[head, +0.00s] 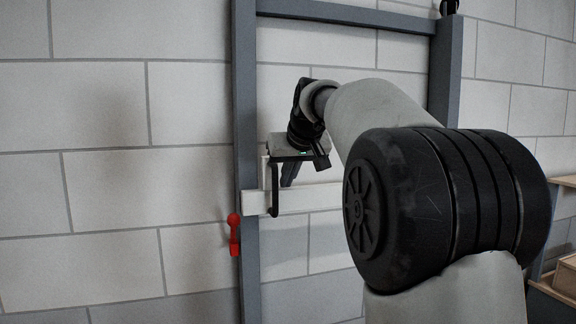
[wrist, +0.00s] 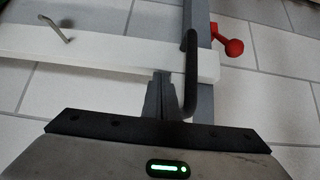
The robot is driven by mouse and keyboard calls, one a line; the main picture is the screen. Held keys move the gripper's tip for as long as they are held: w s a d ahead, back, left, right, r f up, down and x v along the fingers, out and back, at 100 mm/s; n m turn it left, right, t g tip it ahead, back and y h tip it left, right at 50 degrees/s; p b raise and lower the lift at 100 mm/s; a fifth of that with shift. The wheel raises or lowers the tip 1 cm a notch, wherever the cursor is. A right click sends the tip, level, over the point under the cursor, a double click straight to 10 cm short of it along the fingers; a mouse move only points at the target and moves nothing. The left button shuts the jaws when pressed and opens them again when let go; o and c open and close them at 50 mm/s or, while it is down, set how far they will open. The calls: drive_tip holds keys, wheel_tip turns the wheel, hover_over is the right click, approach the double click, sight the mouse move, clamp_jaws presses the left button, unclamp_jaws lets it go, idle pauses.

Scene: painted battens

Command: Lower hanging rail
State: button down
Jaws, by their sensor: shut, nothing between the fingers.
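The white rail (head: 310,198) runs level across the grey frame, in front of its left post (head: 246,100). It also crosses the wrist view (wrist: 110,48). A red lever (head: 234,236) sits on the left post just below the rail's end; it shows in the wrist view (wrist: 228,47). A black bent bar (head: 274,190) stands upright across the rail near that end, also in the wrist view (wrist: 191,75); its mounting is unclear. My gripper (head: 287,182) is shut and empty, its fingers (wrist: 163,80) together beside the black bar. I cannot tell whether they touch it.
A small metal hook (wrist: 57,28) projects from the rail. The frame's right post (head: 446,70) and top bar (head: 340,13) stand against a grey block wall (head: 110,190). A wooden shelf unit (head: 560,285) stands at the far right. My arm hides the rail's right part.

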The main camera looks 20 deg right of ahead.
drive_tip(key=shift+f, duration=0.2)
wheel_tip(320, 180, down, 28)
idle(0.5)
drive_tip(key=shift+r, duration=0.15)
drive_tip(key=w+r+v, duration=0.1)
drive_tip(key=w+v, duration=0.1)
drive_tip(key=v, duration=1)
drive_tip(key=shift+s+r, duration=0.35)
drive_tip(key=shift+r, duration=0.35)
